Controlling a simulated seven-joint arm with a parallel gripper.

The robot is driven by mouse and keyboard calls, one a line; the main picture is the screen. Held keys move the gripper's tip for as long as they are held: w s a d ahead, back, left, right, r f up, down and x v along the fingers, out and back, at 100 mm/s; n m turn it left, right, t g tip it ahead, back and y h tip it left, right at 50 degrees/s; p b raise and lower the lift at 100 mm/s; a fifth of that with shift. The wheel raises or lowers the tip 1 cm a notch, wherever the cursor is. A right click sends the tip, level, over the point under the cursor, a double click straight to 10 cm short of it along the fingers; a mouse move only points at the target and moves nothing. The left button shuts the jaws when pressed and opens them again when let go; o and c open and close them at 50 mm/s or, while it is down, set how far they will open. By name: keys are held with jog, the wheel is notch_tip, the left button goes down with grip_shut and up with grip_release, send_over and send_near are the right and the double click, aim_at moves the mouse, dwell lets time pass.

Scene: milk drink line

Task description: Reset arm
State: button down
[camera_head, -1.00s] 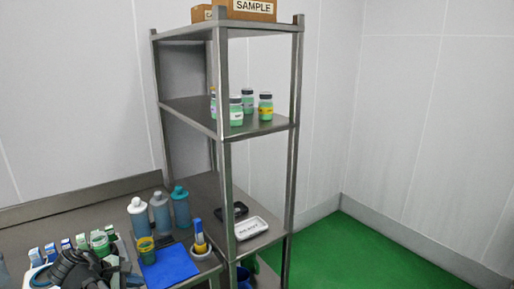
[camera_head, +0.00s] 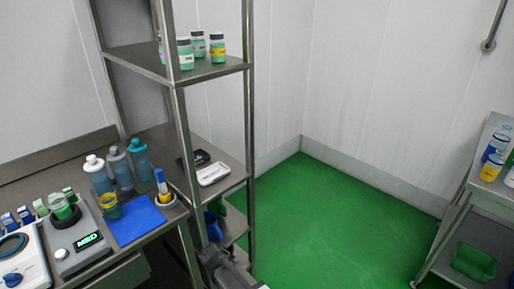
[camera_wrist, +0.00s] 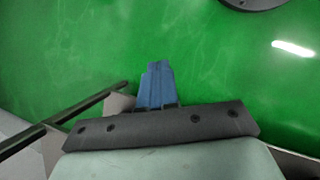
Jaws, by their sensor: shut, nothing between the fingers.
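My gripper (camera_wrist: 157,84) shows in the wrist view as two blue fingers pressed together, shut and empty. They point over the green floor (camera_wrist: 60,50), and nothing touches them. In the head view, a dark grey part of my arm (camera_head: 228,268) shows at the bottom edge, in front of the lower shelf. The fingertips cannot be made out there.
The steel shelf rack (camera_head: 178,125) stands close to my arm. The left bench holds bottles (camera_head: 120,168), a blue mat (camera_head: 136,222) and a device marked MED (camera_head: 80,252). A second bench (camera_head: 480,200) stands at right. Green floor (camera_head: 330,220) lies clear between.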

jog(key=s+d+f+m+g, duration=0.25)
jog(key=s+d+f, duration=0.3)
jog(key=d, duration=0.35)
jog(key=s+d+f+m+g+y, duration=0.2)
jog(key=s+d+f+m, duration=0.3)
jog(key=s, duration=0.5)
jog(key=s+d+f+m+g+y, duration=0.1)
jog(key=s+d+f+m+y, duration=0.2)
jog(key=s+d+f+m, duration=0.3)
jog(key=s+d+f, duration=0.1)
jog(key=s+d, duration=0.2)
jog(key=s, duration=0.1)
jog(key=shift+s+g, duration=0.3)
jog(key=shift+g, duration=0.05)
